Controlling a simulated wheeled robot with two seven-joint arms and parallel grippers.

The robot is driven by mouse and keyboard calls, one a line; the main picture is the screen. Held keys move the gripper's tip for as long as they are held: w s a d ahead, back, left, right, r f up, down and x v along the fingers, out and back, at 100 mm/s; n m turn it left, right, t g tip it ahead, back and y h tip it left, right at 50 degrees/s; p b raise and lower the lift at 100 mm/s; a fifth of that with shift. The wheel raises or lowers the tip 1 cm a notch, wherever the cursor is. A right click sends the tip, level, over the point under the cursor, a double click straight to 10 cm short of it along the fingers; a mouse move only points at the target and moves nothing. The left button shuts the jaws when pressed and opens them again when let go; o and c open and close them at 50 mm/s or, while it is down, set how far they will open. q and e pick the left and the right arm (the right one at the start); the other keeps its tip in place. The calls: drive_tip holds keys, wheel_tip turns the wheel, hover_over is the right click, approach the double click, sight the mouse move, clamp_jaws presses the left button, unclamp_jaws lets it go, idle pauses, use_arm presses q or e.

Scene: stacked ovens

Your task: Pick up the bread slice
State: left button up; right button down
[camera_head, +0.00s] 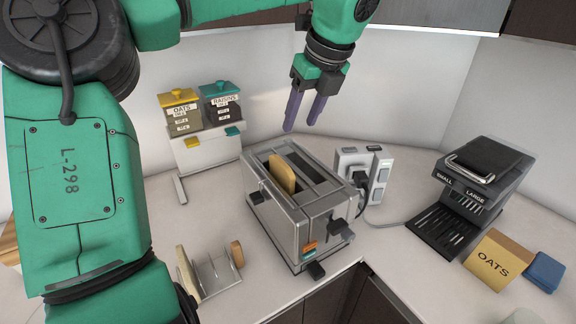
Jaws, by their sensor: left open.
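A bread slice (282,176) stands upright in a slot of the silver toaster (296,216), its upper part showing above the top. Another bread slice (187,270) stands at the left end of a metal rack (215,277) left of the toaster. A third brown slice (237,254) stands at the rack's right end. My left gripper (303,126) hangs above and behind the toaster, fingers pointing down, open and empty. It is apart from the bread. My right gripper is not in view.
An oats and raisins dispenser (209,147) stands behind left. A power outlet block (364,178) with a plugged cord is right of the toaster. A black machine (470,196), an oats box (491,262) and a blue item (544,271) stand at right. Overhead cabinets border the top.

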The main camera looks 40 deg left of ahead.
use_arm(q)
drive_tip(key=p, duration=0.2)
approach(282, 162)
drive_tip(key=s+f, duration=0.1)
drive_tip(key=a+f, duration=0.1)
drive_tip(key=w+a+f+p, duration=0.1)
drive_tip(key=f, duration=0.1)
drive_tip(key=shift+w, duration=0.15)
drive_tip(key=p+x, duration=0.2)
drive_tip(key=x, duration=0.2)
drive_tip(key=shift+p, duration=0.3)
drive_tip(key=shift+f, duration=0.3)
drive_tip(key=shift+a, duration=0.1)
drive_tip(key=shift+c, duration=0.6)
clamp_jaws()
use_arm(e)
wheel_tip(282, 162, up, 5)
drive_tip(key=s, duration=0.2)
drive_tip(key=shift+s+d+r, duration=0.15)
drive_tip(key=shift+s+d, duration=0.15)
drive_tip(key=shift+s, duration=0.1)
